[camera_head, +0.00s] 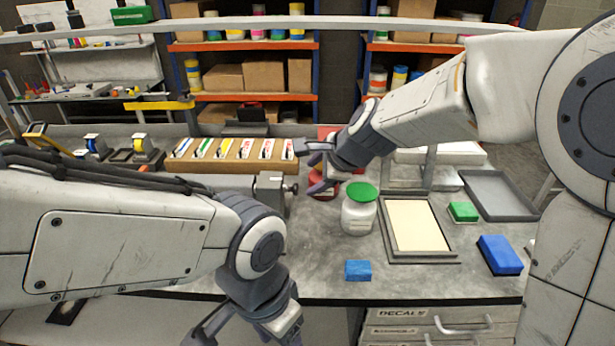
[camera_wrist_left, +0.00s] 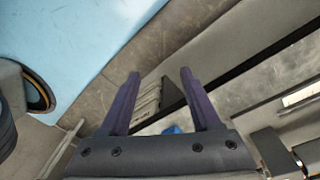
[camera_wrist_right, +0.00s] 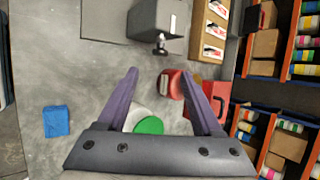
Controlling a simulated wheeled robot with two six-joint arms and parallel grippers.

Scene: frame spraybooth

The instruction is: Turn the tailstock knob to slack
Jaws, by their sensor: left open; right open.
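The tailstock is a grey metal block (camera_head: 270,192) on the bench, left of centre in the head view. Its small dark knob (camera_head: 291,188) sticks out on the right side. In the right wrist view the knob (camera_wrist_right: 161,44) shows beyond the fingertips, below the grey block (camera_wrist_right: 157,17). My right gripper (camera_head: 311,167) is open and empty above the bench, a little right of the knob and apart from it. My left gripper (camera_head: 243,335) is open and empty, low in front of the bench edge.
A red container (camera_head: 322,186) stands close under my right gripper. A white jar with a green lid (camera_head: 359,195) stands nearby. A wooden rack of cards (camera_head: 235,165) is behind the tailstock. A framed panel (camera_head: 415,226) and blue block (camera_head: 358,270) lie on the bench.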

